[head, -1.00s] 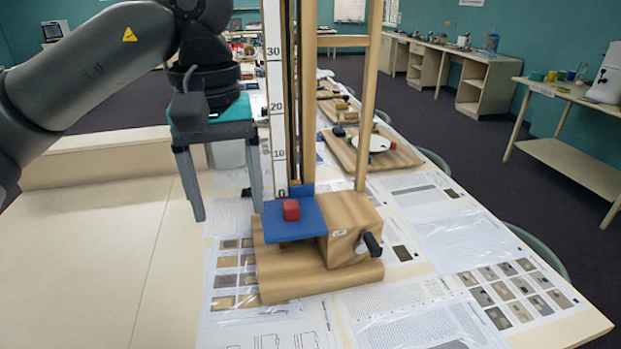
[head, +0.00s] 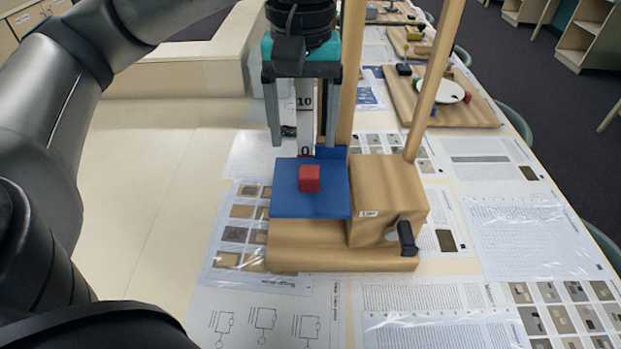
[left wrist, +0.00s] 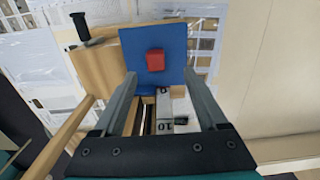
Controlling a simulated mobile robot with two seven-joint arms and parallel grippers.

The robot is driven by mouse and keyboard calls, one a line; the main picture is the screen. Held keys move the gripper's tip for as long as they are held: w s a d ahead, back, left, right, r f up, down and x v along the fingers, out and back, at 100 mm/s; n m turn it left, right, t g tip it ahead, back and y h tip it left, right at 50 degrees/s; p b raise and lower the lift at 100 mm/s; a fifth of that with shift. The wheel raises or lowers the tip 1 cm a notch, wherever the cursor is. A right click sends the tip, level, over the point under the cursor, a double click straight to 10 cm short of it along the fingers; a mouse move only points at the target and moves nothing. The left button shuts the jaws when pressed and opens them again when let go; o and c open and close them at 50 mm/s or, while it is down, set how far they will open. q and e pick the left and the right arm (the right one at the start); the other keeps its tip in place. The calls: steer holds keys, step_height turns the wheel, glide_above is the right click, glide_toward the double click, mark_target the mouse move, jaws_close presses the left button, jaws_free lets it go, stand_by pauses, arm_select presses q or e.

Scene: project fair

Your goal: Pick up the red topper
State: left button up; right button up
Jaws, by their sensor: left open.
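The red topper (head: 309,178) is a small red cube. It sits on a blue platform (head: 290,204) at the foot of a wooden lift stand (head: 385,200). It also shows in the left wrist view (left wrist: 155,60), on the blue platform (left wrist: 175,38). My left gripper (head: 303,140) is open and empty. Its two fingers point down, above and behind the topper as the head view sees it. In the left wrist view the fingers (left wrist: 163,85) stand apart, with the topper beyond the gap between their tips. My right gripper is not in view.
A ruler scale (head: 304,103) and wooden posts (head: 434,75) rise from the stand close to my left gripper. A black crank (head: 406,238) sticks out at the stand's right. Printed sheets (head: 265,318) cover the table. Another wooden board with a white disc (head: 448,92) stands farther back.

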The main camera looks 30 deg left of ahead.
mark_target(309, 171)
arm_select(q)
step_height(309, 171, down, 3)
steer(key=shift+f, duration=0.2)
steer(key=shift+w+d+f, duration=0.1)
steer(key=shift+w+f, duration=0.15)
steer(key=shift+f, duration=1.1)
steer(key=shift+w+d+f, duration=0.1)
steer(key=shift+w+f, duration=0.1)
steer(key=shift+f, duration=1.15)
steer(key=shift+c, duration=0.2)
jaws_close()
